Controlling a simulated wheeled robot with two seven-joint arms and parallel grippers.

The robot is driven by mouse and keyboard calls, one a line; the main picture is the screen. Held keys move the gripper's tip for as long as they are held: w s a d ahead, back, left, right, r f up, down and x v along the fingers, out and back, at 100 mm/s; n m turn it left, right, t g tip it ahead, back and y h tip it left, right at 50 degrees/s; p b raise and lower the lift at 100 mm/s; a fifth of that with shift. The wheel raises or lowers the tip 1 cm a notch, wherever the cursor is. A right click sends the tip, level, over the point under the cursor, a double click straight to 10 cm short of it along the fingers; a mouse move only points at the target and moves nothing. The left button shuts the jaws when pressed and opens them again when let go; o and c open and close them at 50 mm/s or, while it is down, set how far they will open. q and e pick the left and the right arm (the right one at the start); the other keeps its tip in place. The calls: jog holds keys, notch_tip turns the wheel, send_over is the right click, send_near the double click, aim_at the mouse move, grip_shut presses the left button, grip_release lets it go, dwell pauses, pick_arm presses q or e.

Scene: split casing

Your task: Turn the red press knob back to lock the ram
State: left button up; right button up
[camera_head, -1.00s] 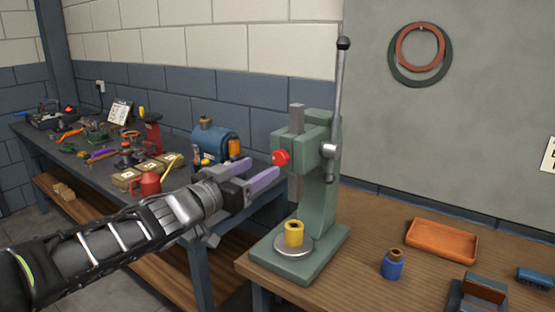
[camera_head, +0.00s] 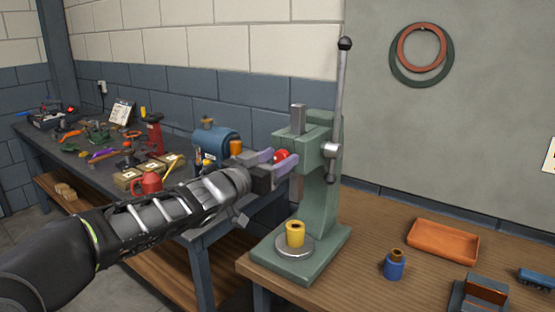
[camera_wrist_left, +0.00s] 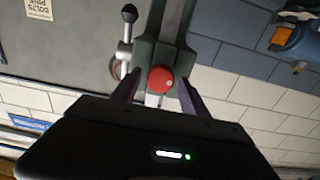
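The red press knob (camera_head: 281,156) sits on the left side of the green press (camera_head: 322,190). My left gripper (camera_head: 280,158) has its two purple-grey fingers around the knob, one on each side. In the left wrist view the red knob (camera_wrist_left: 160,79) lies between the spread fingertips, with a gap visible on both sides. The ram (camera_head: 298,188) hangs below the press head, partly hidden by my gripper. A yellow part (camera_head: 295,233) stands upright on the round plate (camera_head: 294,248) under the ram. The press lever (camera_head: 340,100) points up. My right gripper is not in view.
An orange tray (camera_head: 442,256), a blue bottle-like part (camera_head: 394,265) and a dark block (camera_head: 478,295) are on the wooden table (camera_head: 350,285). A cluttered bench (camera_head: 110,180) with a blue tank (camera_head: 215,142) stands at the left, behind my arm.

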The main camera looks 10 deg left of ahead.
pick_arm(q)
grip_shut()
dwell(0.3)
jog(key=shift+m, duration=0.3)
jog(key=m+b, duration=0.1)
jog(key=m, duration=0.3)
jog(key=shift+f, duration=0.1)
jog(key=m+b, duration=0.1)
jog(key=m, duration=0.3)
jog(key=shift+d+m+b, duration=0.1)
jog(key=shift+m+b, duration=0.3)
jog(key=m+b, duration=0.2)
jog(key=m, duration=0.6)
jog(key=shift+f+b, duration=0.15)
jog(key=shift+b, duration=0.15)
jog(key=shift+m, duration=0.4)
